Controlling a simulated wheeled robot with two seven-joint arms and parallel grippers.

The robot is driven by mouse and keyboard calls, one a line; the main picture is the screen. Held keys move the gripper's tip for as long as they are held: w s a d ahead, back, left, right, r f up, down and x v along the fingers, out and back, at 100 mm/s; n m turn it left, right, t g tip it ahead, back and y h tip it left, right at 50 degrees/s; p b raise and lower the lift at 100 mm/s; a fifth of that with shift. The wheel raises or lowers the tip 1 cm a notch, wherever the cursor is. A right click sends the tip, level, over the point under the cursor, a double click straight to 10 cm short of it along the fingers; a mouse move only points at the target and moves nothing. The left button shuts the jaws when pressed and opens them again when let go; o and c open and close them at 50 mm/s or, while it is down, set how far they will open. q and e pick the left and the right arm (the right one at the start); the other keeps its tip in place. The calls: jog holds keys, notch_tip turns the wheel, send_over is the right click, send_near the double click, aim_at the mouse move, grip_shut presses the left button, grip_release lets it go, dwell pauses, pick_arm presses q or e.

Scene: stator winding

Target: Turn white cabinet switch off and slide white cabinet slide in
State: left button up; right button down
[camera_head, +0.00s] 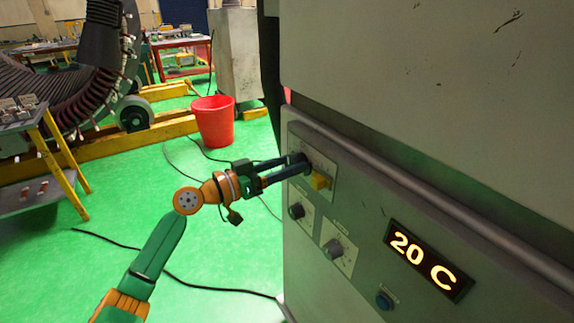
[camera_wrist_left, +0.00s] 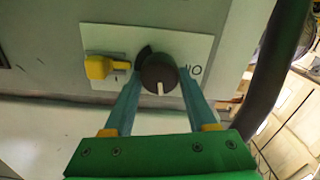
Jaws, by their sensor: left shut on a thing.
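The white cabinet (camera_head: 420,90) fills the right of the head view, with a control panel on its front. My left gripper (camera_head: 301,165) reaches the panel's upper left corner and is shut on a round black switch knob (camera_wrist_left: 159,74). In the left wrist view, the fingers (camera_wrist_left: 160,80) sit on either side of the knob, whose white line points down in the picture. A yellow handle (camera_head: 320,182) is beside the knob on the same white plate; it also shows in the left wrist view (camera_wrist_left: 98,67). I cannot make out the slide for certain. My right gripper is not in view.
A red bucket (camera_head: 213,122) stands on the green floor; black cables lie there.

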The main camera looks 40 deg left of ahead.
pick_arm(q)
jog(key=n, duration=0.3)
jog(key=shift+a+n, duration=0.1)
jog(key=shift+n, duration=0.2)
jog(key=n+p, duration=0.1)
jog(key=n, duration=0.2)
jog(key=shift+n, duration=0.3)
jog(key=n+p, duration=0.2)
jog(key=n, duration=0.2)
jog(key=shift+w+a, duration=0.1)
jog(key=shift+f+n+p, duration=0.15)
jog(key=shift+n+p, duration=0.8)
jog(key=shift+n, duration=1.45)
jog(key=o, duration=1.4)
jog(key=shift+f, duration=0.1)
jog(key=shift+c, duration=0.2)
